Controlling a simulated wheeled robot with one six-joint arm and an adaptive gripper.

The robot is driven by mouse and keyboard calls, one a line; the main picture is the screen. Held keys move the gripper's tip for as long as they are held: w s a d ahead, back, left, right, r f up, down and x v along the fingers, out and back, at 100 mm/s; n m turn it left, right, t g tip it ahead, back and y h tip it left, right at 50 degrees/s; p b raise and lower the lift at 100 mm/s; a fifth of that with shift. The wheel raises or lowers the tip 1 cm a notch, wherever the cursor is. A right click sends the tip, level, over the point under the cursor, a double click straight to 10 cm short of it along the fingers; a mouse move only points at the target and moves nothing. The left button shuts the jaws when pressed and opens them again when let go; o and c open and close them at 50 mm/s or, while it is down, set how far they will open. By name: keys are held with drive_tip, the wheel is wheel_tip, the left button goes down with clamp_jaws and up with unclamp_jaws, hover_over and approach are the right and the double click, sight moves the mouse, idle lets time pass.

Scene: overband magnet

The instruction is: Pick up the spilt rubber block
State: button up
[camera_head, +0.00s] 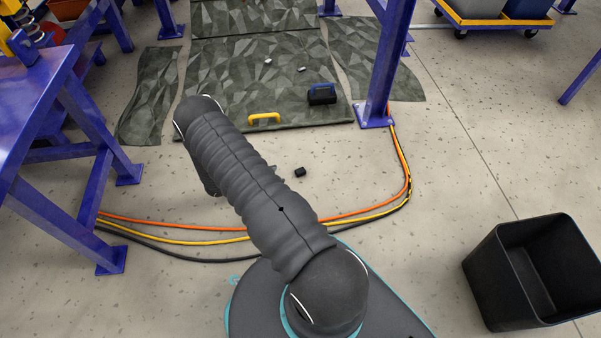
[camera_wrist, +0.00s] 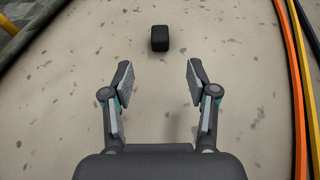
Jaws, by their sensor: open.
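A small black rubber block (camera_head: 300,172) lies on the concrete floor, just right of my arm in the head view. In the wrist view the block (camera_wrist: 160,38) is at the top centre, beyond the fingertips and apart from them. My gripper (camera_wrist: 157,80) is open and empty, its two fingers spread with bare floor between them. The block lines up roughly with the gap between the fingers. In the head view my gripper is mostly hidden behind my arm.
Orange, yellow and black cables (camera_head: 350,215) curve across the floor around the block. A blue post (camera_head: 387,65) stands behind it. Grey mats (camera_head: 230,75) hold a yellow handle (camera_head: 264,119) and a blue-black box (camera_head: 321,94). A black bin (camera_head: 535,270) stands at right. A blue frame (camera_head: 50,150) is at left.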

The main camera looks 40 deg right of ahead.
sight(300, 170)
drive_tip(key=x, duration=0.6)
drive_tip(key=shift+a, duration=0.1)
drive_tip(key=shift+r+b+x, duration=0.15)
drive_tip(key=shift+b+x, duration=0.1)
drive_tip(key=shift+x, duration=1.25)
drive_tip(key=shift+r+b+x, duration=0.15)
drive_tip(key=shift+b+x, duration=0.1)
drive_tip(key=shift+x, duration=1.3)
drive_tip(key=shift+s, duration=0.1)
drive_tip(key=c, duration=0.9)
